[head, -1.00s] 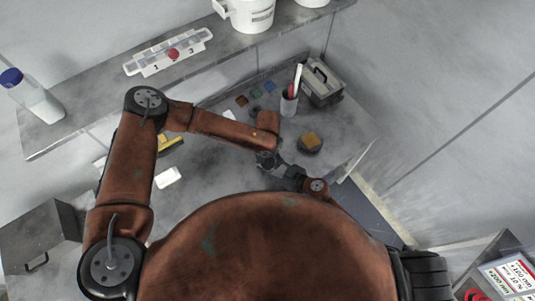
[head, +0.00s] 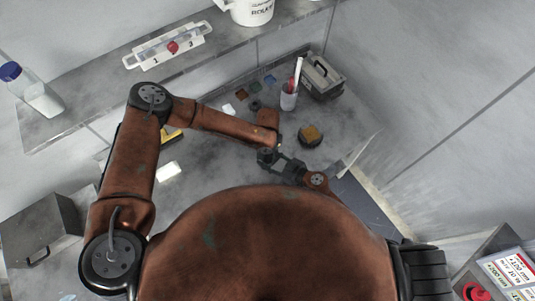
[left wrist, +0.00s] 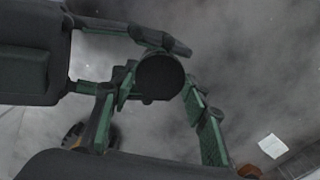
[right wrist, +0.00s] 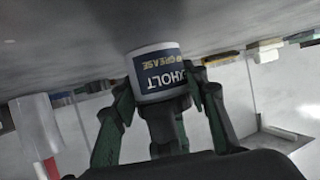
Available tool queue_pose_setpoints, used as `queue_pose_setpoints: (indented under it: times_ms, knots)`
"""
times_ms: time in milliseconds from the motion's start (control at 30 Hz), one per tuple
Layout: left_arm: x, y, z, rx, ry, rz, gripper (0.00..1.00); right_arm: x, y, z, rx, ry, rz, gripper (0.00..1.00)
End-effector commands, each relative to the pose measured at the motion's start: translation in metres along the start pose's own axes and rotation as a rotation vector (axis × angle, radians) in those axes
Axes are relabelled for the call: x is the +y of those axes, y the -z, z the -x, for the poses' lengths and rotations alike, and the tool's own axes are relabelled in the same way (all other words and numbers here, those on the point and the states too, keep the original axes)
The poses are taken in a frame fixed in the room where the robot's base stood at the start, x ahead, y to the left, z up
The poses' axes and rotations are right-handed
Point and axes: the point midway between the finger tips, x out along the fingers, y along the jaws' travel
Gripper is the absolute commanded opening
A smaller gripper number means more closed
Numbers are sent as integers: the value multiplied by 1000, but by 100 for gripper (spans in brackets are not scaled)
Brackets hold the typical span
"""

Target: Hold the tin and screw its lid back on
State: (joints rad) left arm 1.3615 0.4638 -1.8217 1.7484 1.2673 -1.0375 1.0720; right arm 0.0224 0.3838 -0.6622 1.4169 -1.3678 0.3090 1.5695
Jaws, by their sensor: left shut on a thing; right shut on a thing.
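The tin (right wrist: 158,72) has a dark blue label reading GREASE and white edges. It appears inverted in the right wrist view, close to the grey table surface. My right gripper (right wrist: 162,88) is shut around its side. In the left wrist view a dark round lid (left wrist: 159,76) shows between the fingers of my left gripper (left wrist: 157,90), which is shut on it. Fingers of my right gripper (left wrist: 130,50) reach in from the left there. In the head view my left gripper (head: 267,158) meets my right gripper (head: 288,169); tin and lid are hidden. I cannot tell how the lid sits on the tin.
A round dark thing with a yellow-brown top (head: 310,135) stands near the grippers. Behind are a cup with pens (head: 289,100) and a grey toolbox (head: 322,80). A white card (head: 168,171) lies left on the table. A metal box (head: 40,235) stands far left.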

Motion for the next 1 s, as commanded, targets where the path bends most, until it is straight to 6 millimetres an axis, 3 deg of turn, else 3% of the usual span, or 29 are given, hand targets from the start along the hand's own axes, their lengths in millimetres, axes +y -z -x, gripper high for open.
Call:
queue_pose_setpoints:
  times_ms: [200,533,833,867,1000]
  knots:
    - [-1,0,0,0,1,0,13,0,0,0,1,0,0,0]
    - [-1,0,-1,-1,1,-271,13,0,0,0,1,0,1,0]
    - [-2,0,0,-1,3,-297,13,0,0,0,0,0,0,0]
    - [-2,0,0,-1,3,-297,42,0,0,0,0,0,0,0]
    - [-2,0,0,-1,3,-297,52,0,0,0,0,0,0,0]
